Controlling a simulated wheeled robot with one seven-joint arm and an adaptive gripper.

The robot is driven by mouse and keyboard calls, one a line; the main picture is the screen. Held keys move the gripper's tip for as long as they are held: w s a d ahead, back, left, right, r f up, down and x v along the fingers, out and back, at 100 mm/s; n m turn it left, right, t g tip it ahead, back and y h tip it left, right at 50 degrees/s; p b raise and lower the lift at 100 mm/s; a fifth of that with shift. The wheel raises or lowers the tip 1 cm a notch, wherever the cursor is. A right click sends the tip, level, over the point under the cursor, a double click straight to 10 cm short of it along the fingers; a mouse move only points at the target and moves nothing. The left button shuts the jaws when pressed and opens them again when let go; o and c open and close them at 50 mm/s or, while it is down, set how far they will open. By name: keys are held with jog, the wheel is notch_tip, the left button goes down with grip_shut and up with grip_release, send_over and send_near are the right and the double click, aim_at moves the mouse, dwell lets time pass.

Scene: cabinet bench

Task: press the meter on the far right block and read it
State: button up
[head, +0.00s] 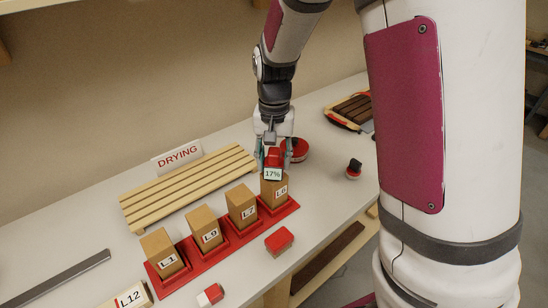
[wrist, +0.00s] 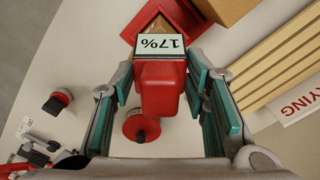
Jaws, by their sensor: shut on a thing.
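My gripper (head: 273,157) is shut on the red meter (wrist: 160,88), with one finger on each side of it. The meter is at the top of the far right block (head: 274,193); the exact contact is hidden. Its pale display (head: 272,174) reads 17%, and the same 17% shows upside down in the wrist view (wrist: 160,46). The block is brown wood, upright in a red holder, and its label looks like L8 or L6. Blocks L7 (head: 242,206), L9 (head: 205,229) and L1 (head: 163,253) stand in a row to its left.
A slatted wooden rack (head: 188,186) with a DRYING sign (head: 178,156) lies behind the blocks. A red pad (head: 279,239) lies in front of the row. A small dark-and-red knob (head: 354,168) stands to the right. A block marked L12 (head: 130,298) is at the front left.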

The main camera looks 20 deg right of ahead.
jog(key=shift+f, duration=0.1)
jog(key=shift+r+p, duration=1.6)
jog(key=shift+r, duration=1.95)
